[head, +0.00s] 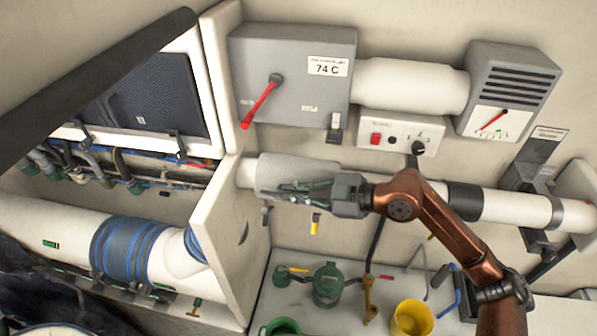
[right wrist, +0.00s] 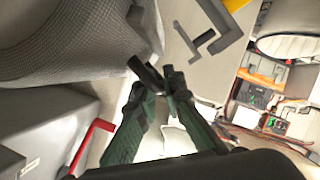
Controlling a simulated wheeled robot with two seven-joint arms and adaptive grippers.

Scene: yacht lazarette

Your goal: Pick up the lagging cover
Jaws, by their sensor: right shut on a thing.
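The lagging cover (head: 283,173) is a pale grey, textured sleeve around the white horizontal pipe, beside the upright partition. In the right wrist view its woven surface (right wrist: 75,42) fills the upper left. My right gripper (head: 284,190), with green fingers, comes from the right and lies against the cover's front. Its fingertips (right wrist: 158,80) are close together at the cover's edge, shut on it. The fingers hide part of the cover, and the exact pinched spot is hard to see. My left gripper is not in view.
A grey box with a red lever (head: 262,102) and a switch panel (head: 400,133) sit above the pipe. A yellow cup (head: 411,318) and a green valve (head: 327,284) are below. The white partition (head: 232,225) stands close on the left.

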